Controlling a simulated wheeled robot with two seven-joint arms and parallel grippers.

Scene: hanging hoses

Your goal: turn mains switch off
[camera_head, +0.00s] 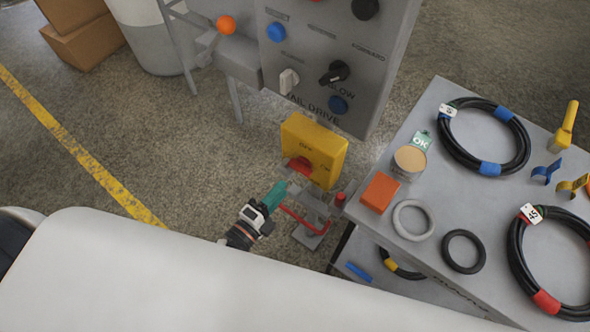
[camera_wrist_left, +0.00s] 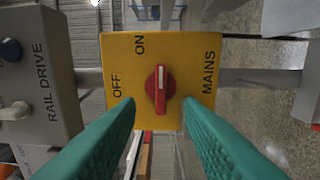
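The mains switch is a yellow box (camera_head: 326,140) in the middle of the head view, with a red rotary knob (camera_head: 300,166) on its face. In the left wrist view the yellow face (camera_wrist_left: 195,55) carries OFF, ON and MAINS lettering. There the red knob (camera_wrist_left: 161,90) has its white mark pointing up in the picture, on the side of the ON label. My left gripper (camera_head: 277,192) is in front of the box. Its two green fingers (camera_wrist_left: 159,104) are apart and empty, with the knob seen between and just beyond their tips. My right gripper is not in view.
A grey control panel (camera_head: 300,62) with knobs stands behind the box. A grey table (camera_head: 447,200) at right holds coiled hoses (camera_head: 483,163), rings, a tin (camera_head: 409,162) and an orange block (camera_head: 379,192). Bare floor (camera_head: 190,140) lies left, with a yellow line.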

